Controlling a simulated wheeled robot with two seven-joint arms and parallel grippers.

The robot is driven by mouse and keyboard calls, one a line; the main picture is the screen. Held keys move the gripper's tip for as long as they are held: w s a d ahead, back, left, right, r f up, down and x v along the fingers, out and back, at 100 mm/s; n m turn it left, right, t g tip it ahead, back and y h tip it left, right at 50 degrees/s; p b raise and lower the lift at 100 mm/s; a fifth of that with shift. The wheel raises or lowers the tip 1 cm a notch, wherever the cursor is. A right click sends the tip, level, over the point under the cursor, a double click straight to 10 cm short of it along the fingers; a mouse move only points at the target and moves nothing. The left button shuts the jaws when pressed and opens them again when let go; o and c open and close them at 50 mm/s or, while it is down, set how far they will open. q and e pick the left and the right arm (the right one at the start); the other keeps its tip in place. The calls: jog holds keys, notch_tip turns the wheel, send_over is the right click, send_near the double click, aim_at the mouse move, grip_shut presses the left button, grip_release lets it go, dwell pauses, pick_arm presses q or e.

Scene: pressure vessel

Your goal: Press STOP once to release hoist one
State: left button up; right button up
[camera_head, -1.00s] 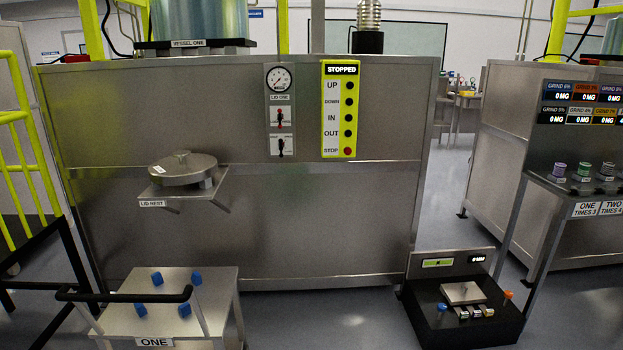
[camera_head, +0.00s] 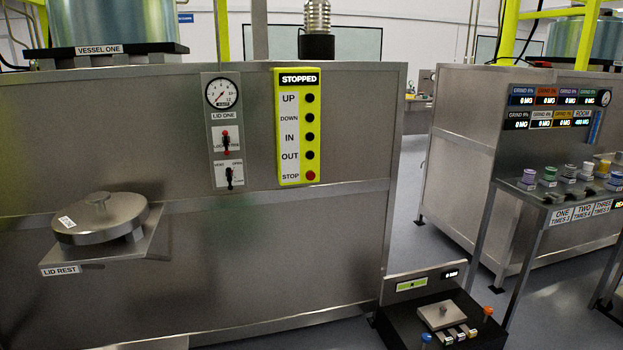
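The yellow-green hoist pendant panel (camera_head: 295,128) is fixed on the metal front of the vessel one cabinet. Its display (camera_head: 299,79) reads STOPPED. Below it stand black buttons labelled UP, DOWN, IN and OUT. The red STOP button (camera_head: 310,175) is at the bottom of the panel. Neither of my grippers shows in the head view.
Left of the panel are a gauge (camera_head: 222,93) and LID ONE switches (camera_head: 226,139). A round lid (camera_head: 100,215) lies on the LID REST shelf (camera_head: 150,243). A black scale unit (camera_head: 403,325) stands low at the right, before a bottle table (camera_head: 530,192).

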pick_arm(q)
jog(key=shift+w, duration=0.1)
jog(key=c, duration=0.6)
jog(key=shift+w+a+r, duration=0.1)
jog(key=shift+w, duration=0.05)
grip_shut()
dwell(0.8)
